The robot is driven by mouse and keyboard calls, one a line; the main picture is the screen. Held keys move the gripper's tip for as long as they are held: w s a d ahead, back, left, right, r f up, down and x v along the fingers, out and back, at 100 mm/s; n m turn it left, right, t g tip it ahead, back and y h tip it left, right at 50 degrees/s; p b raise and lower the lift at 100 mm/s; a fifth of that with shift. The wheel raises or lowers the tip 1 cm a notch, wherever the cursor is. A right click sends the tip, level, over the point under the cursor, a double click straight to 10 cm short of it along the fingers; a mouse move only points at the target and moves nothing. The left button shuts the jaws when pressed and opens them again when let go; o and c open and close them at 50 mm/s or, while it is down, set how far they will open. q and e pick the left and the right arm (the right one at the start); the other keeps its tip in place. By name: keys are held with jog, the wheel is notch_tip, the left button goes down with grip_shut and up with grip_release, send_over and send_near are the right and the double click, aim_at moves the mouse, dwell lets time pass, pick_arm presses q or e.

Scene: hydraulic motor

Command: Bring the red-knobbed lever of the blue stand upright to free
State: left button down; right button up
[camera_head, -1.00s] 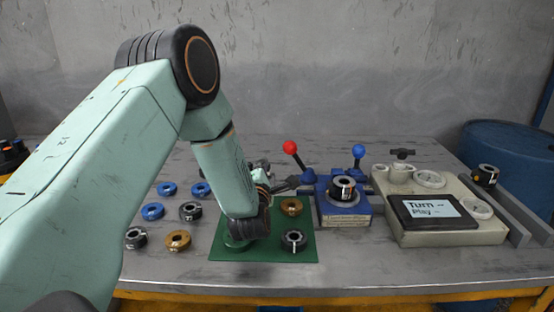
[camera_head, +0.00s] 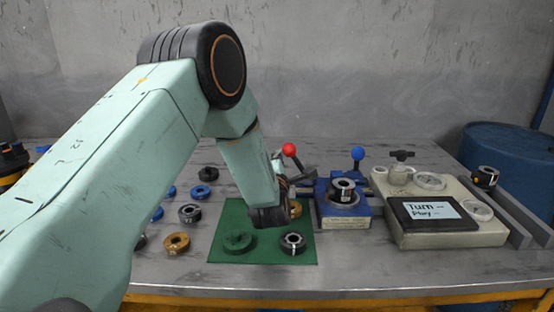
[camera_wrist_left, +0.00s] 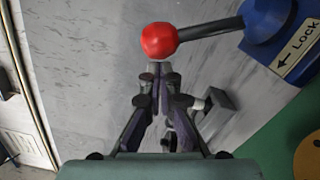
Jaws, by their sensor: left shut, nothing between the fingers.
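The blue stand (camera_head: 348,219) sits right of the green mat and holds a black-and-silver ring (camera_head: 343,191). Its lever with the red knob (camera_head: 289,150) leans to the left in the head view. In the left wrist view, the red knob (camera_wrist_left: 159,41) is just beyond the shut fingertips (camera_wrist_left: 158,72). There, the rod runs right to a blue pivot (camera_wrist_left: 268,18) with a "Lock" arrow label. Whether fingers and knob touch is unclear. My right gripper is out of view.
A second lever with a blue knob (camera_head: 358,153) stands at the stand's back right. A cream test unit (camera_head: 440,235) with a screen is to the right. Several rings lie left of and on the green mat (camera_head: 216,250). A blue barrel (camera_head: 505,150) stands far right.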

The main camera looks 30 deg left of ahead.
aim_at(290, 145)
pick_arm(q)
jog(key=shift+w+d+r+m, duration=0.15)
jog(key=shift+d+r+m, duration=0.1)
jog(key=shift+r+m, duration=0.15)
jog(key=shift+w+d+r+m+p, duration=0.25)
jog(key=shift+d+r+m+p, duration=0.15)
jog(key=shift+m+p, duration=0.15)
jog(key=shift+w+d+r+m+p, duration=0.45)
jog(key=shift+d+r+m+p, duration=0.25)
jog(key=shift+m, duration=0.35)
jog(key=shift+w+d+r+m, duration=0.15)
jog(key=shift+w+d+m, duration=0.2)
jog(key=shift+d, duration=0.25)
jog(key=shift+w+d+r+m, duration=0.1)
jog(key=shift+w+d+m, duration=0.25)
jog(key=shift+d, duration=0.2)
